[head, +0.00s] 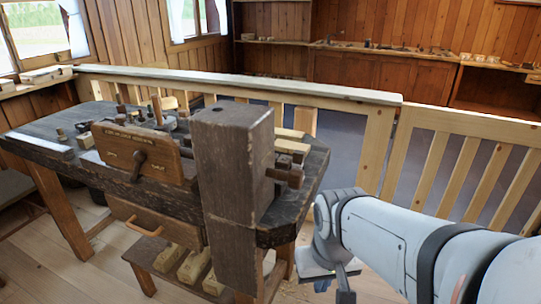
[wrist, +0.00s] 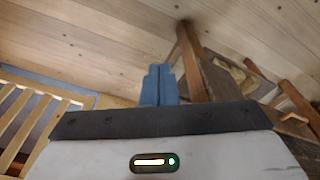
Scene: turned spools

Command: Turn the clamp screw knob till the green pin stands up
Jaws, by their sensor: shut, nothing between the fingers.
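The dark wooden workbench (head: 62,150) stands at the left of the head view. A brown wooden block with a dark knob or handle (head: 138,163) sits on its front edge. Another dark wooden knob-like part (head: 288,177) sticks out to the right behind the thick post. I cannot tell which of these is the clamp screw knob. I make out no green pin. My gripper (head: 345,292) is low at the right of the bench, apart from it and pointing down. Its blue fingers also show in the wrist view (wrist: 160,85), shut and empty.
A thick dark post (head: 233,185) rises at the bench's near corner and hides part of the top. A pale wooden railing (head: 450,165) runs behind and right. A stool (head: 160,258) with wooden pieces stands beneath. Plank floor (head: 75,275) is clear at front left.

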